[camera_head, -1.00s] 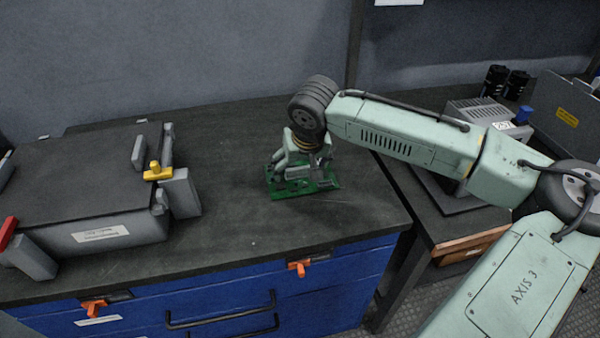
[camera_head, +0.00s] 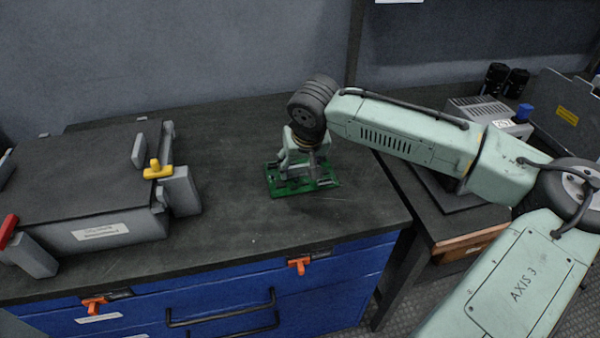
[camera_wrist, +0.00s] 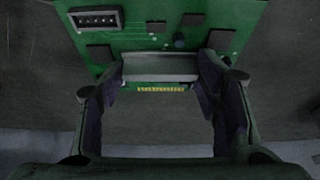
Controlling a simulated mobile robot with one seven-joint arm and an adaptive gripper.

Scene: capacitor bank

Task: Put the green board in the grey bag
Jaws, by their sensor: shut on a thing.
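The green board (camera_head: 328,182) lies flat on the dark workbench top, right of its middle, with grey and dark parts on its upper face. My gripper (camera_head: 300,173) points down over it. In the wrist view my gripper (camera_wrist: 160,72) has its two fingers on either side of a grey block on the green board (camera_wrist: 135,45) and is shut on it. The board's gold contact strip shows just below that block. The board looks to rest on the bench, though a small gap underneath cannot be ruled out. I cannot make out a grey bag in either view.
A large grey case (camera_head: 105,232) with yellow and red latches stands on the left of the workbench (camera_head: 250,235). Blue drawers (camera_head: 340,285) with orange latches are below. The bench between case and board is clear. A side table (camera_head: 440,232) with equipment stands right.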

